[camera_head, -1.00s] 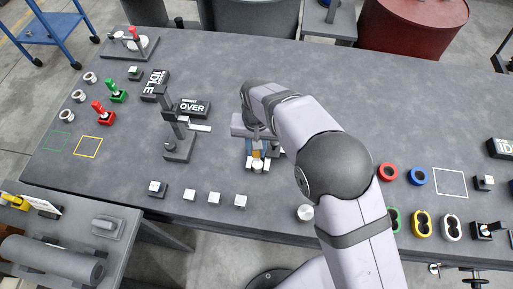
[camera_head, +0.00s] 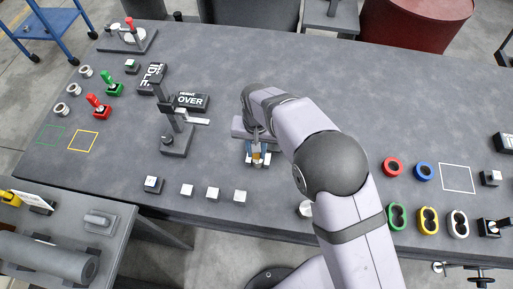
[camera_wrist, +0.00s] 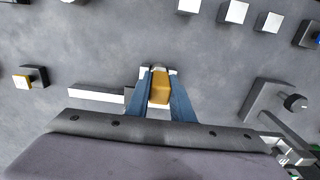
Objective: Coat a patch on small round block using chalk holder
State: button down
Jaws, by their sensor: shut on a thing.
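My gripper (camera_head: 257,153) is low over the middle of the table, its blue fingers pointing toward the front edge. In the wrist view the fingers (camera_wrist: 160,92) are shut on an orange-yellow block-shaped body (camera_wrist: 160,88), which looks like the chalk holder. A small pale piece shows at the fingertips, with white bits on both sides. I cannot tell whether it is the holder's tip or part of the small round block, or whether they touch. A short round metallic block (camera_head: 305,208) stands near the front edge, partly hidden by my arm. No coated patch can be made out.
A dark post stand (camera_head: 176,140) is left of my gripper, with an OVER sign (camera_head: 191,101) behind it. Several small white-topped blocks (camera_head: 213,193) line the front. Coloured rings (camera_head: 392,167) lie at right. The table behind my arm is clear.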

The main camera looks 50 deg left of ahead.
notch_tip(320, 180, down, 2)
jog(key=shift+f+b, duration=0.1)
jog(key=shift+b, duration=0.4)
jog(key=shift+w+a+f, duration=0.15)
jog(key=shift+w+a, duration=0.05)
jog(key=shift+w+a+b, duration=0.4)
jog(key=shift+w+a, duration=0.75)
jog(key=shift+a, duration=0.05)
jog(key=shift+s+d+p, duration=0.45)
jog(key=shift+s+d, duration=0.75)
jog(key=r, duration=0.1)
jog(key=r+p, duration=0.2)
jog(key=shift+s+d+r, duration=0.15)
jog(key=shift+d+r, duration=0.1)
jog(key=shift+r+p, duration=1.6)
jog(key=shift+r, duration=0.75)
